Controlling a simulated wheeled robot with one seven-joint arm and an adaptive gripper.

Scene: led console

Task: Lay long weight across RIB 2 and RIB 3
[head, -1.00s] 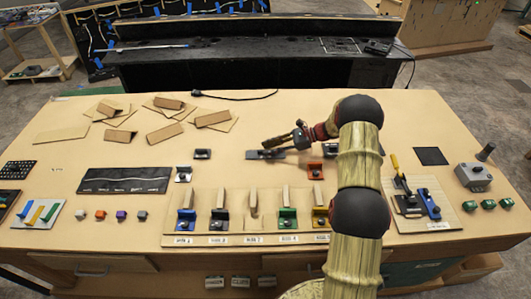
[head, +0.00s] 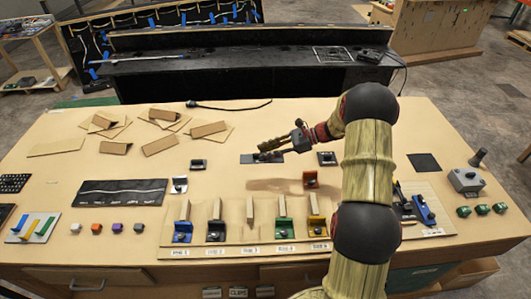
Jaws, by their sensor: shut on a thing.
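My gripper (head: 266,148) is at the back middle of the table, shut on a dark bar, the long weight (head: 268,157). The weight is small in view and partly covered by the fingers. It is at a grey-blue plate (head: 246,159); I cannot tell whether it touches it or is just above. The upright wooden ribs stand in a row on the front board. RIB 2 (head: 217,209) has a black clamp in front of it. RIB 3 (head: 250,209), the middle one, has no clamp in front. Nothing lies across their tops.
A dark strip panel (head: 122,192) lies left. Bare table lies between the weight and the ribs.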

